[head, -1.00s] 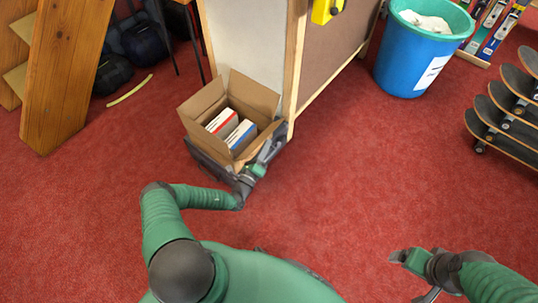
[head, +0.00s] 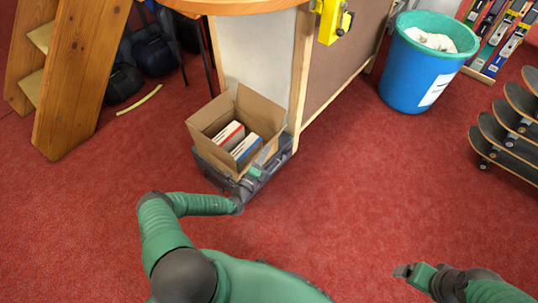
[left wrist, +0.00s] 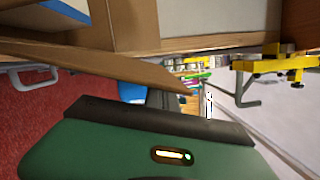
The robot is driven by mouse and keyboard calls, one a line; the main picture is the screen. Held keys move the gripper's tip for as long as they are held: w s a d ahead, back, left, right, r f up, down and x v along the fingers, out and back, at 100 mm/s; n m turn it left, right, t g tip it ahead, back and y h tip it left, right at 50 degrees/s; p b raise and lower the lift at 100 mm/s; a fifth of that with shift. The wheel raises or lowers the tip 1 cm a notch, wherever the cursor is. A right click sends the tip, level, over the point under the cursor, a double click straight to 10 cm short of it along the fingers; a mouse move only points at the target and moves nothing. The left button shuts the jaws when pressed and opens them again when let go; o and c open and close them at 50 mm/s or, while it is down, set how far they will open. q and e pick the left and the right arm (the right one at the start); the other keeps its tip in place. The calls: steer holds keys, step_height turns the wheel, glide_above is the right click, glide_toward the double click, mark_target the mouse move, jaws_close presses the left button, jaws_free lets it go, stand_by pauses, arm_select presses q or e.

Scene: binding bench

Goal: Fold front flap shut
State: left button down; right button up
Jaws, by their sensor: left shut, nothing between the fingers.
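An open cardboard box (head: 240,107) stands by the foot of the counter with two boxed items (head: 231,136) inside, one with red and one with blue. Its back flaps stand up. My left gripper (head: 264,160) is shut and empty, close against the box's front right side. It hides part of that side, so I cannot tell the front flap's exact angle. In the left wrist view a cardboard flap or edge (left wrist: 95,66) crosses just beyond the gripper's dark edge. My right gripper (head: 404,271) is low at the right, far from the box; its jaw state is unclear.
The box rests on a dark case (head: 278,160) on the red carpet. The counter (head: 253,52) stands right behind it. A blue bin (head: 412,77) and stacked skateboards (head: 508,145) are at the right. The carpet in front is clear.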

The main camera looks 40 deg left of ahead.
arm_select(q)
steer(key=a+n, duration=0.1)
steer(key=a+r+n+p, duration=0.1)
steer(key=shift+w+a+r+n, duration=0.1)
steer(key=shift+a+r+n, duration=0.05)
steer(key=shift+a+n, duration=0.15)
steer(key=shift+a+r+n+g, duration=0.1)
steer(key=shift+a+n+g, duration=0.3)
steer(key=shift+a+n, duration=0.25)
steer(key=shift+w+a, duration=0.1)
steer(key=shift+a, duration=0.7)
